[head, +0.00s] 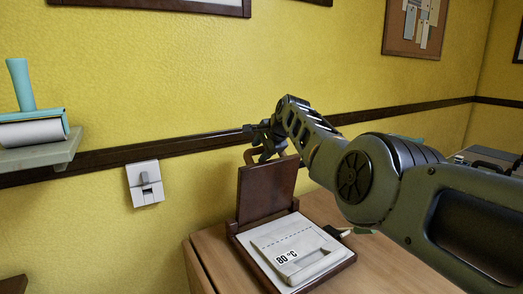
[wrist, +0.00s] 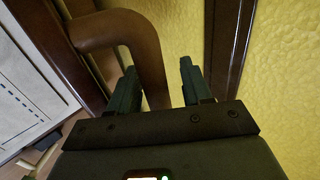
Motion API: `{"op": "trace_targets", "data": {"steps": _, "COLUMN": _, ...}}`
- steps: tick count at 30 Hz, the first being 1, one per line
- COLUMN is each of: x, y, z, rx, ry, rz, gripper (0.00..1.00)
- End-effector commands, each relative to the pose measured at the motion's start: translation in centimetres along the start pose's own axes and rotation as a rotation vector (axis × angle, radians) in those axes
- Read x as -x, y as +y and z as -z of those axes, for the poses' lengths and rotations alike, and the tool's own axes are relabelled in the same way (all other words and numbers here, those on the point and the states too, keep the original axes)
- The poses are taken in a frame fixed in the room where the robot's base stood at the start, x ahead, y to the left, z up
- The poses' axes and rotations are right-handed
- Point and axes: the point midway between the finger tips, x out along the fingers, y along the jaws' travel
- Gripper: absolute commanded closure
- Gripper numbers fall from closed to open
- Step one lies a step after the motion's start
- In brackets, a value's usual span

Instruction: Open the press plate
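The press plate (head: 267,190) is a dark brown panel standing about upright at the back of its base (head: 235,232). A white sheet (head: 290,250) marked "80 °C" lies uncovered on the base. A brown curved handle (head: 249,156) is at the plate's upper edge; it also shows large in the wrist view (wrist: 112,27). My gripper (head: 265,150) is at the handle. In the wrist view, my gripper (wrist: 158,68) has its fingers apart, with the handle bar between them. A gap shows on the right finger's side; contact on the left side is unclear.
The press stands on a wooden table (head: 205,262) against a yellow wall with a dark rail (head: 110,158). A white wall switch (head: 145,184) is to the left. A shelf (head: 40,155) holds a teal-handled roller (head: 32,128). A dark case (head: 485,158) is at far right.

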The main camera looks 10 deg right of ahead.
Motion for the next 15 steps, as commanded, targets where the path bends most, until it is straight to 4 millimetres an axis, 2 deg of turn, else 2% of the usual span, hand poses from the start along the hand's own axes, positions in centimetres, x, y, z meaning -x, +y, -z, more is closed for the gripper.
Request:
{"op": "trace_targets", "data": {"steps": 8, "x": 0.6, "y": 0.0, "z": 0.1, "rx": 0.0, "ry": 0.0, "rz": -0.001, "gripper": 0.51}}
{"op": "trace_targets", "data": {"steps": 15, "x": 2.4, "y": 0.0, "z": 0.0, "rx": 0.001, "ry": 0.001, "rz": 0.001, "gripper": 0.51}}
